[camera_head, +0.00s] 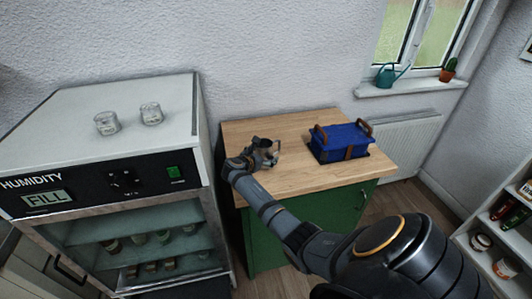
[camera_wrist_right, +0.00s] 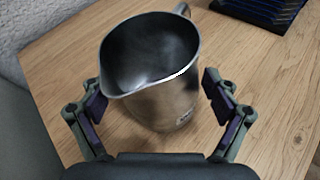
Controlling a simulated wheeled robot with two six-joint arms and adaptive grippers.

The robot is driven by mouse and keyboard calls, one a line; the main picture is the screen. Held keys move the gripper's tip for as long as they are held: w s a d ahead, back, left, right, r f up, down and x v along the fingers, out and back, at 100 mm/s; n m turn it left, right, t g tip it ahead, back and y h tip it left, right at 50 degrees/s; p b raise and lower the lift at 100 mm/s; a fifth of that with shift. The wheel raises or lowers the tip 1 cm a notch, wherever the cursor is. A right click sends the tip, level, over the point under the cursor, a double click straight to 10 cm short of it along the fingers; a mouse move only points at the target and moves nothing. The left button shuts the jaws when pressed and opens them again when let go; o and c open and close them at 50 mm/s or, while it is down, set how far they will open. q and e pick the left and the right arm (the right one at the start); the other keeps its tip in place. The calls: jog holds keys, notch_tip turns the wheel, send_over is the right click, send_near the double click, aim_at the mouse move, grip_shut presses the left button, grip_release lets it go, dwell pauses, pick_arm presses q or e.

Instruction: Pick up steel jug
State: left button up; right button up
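The steel jug (camera_wrist_right: 165,100) stands upright on the wooden top of the green cabinet, its open mouth and spout showing in the right wrist view. It also shows in the head view (camera_head: 266,146), partly hidden by my right gripper. My right gripper (camera_wrist_right: 156,100) is open, with one finger on each side of the jug; a gap shows at the right finger, and the left finger is close to the jug's wall. The same gripper (camera_head: 257,157) is small in the head view. The jug's handle points away from the gripper. My left gripper is not in view.
A blue box with brown handles (camera_head: 340,142) sits on the wooden top (camera_head: 300,178) right of the jug. A humidity cabinet (camera_head: 100,170) with two glass jars (camera_head: 107,123) on top stands at left. A window sill (camera_head: 415,86) holds a teal watering can (camera_head: 388,75).

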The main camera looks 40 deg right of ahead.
aim_at(268, 145)
jog(key=c, duration=1)
jog(key=shift+r, duration=0.65)
notch_tip(268, 145, up, 2)
jog(key=shift+s+a+r+b, duration=0.25)
jog(key=shift+s+a+r, duration=1)
jog(key=shift+a+r, duration=0.55)
jog(key=shift+s+a+r+b, duration=0.3)
jog(key=shift+s+a+r, duration=1.05)
jog(key=shift+a, duration=0.8)
jog(key=shift+s+a+r+b, duration=0.25)
jog(key=shift+s+a+r, duration=0.85)
jog(key=shift+a+r, duration=0.75)
jog(key=shift+a+f, duration=0.1)
jog(key=shift+f, duration=0.05)
